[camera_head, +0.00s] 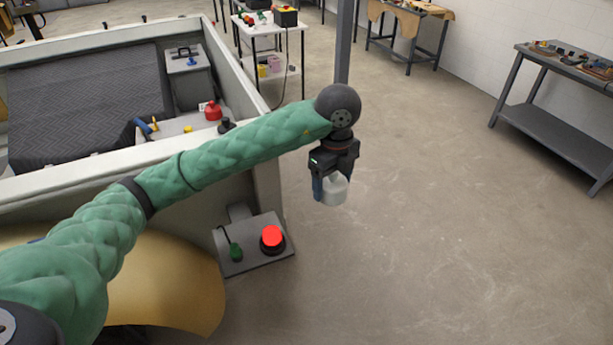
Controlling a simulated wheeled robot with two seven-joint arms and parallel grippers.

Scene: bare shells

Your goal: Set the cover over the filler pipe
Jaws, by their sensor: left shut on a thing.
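My left gripper (331,188) points down, shut on a whitish cup-like piece (335,191), which looks like the cover. It holds the cover in the air, right of the shell's corner. A short red-topped stub with a dark round base (272,238), likely the filler pipe, stands on a grey plate (236,266) low beside the shell. The cover is above and to the right of this stub in the picture, clearly apart from it. My right gripper is not in view.
A green piece (236,253) with a dark cord sits on the plate, left of the stub. The pale shell wall (226,75) runs beside my arm. A yellowish curved panel (180,285) lies at lower left. The floor (450,230) to the right is clear up to a workbench (548,117).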

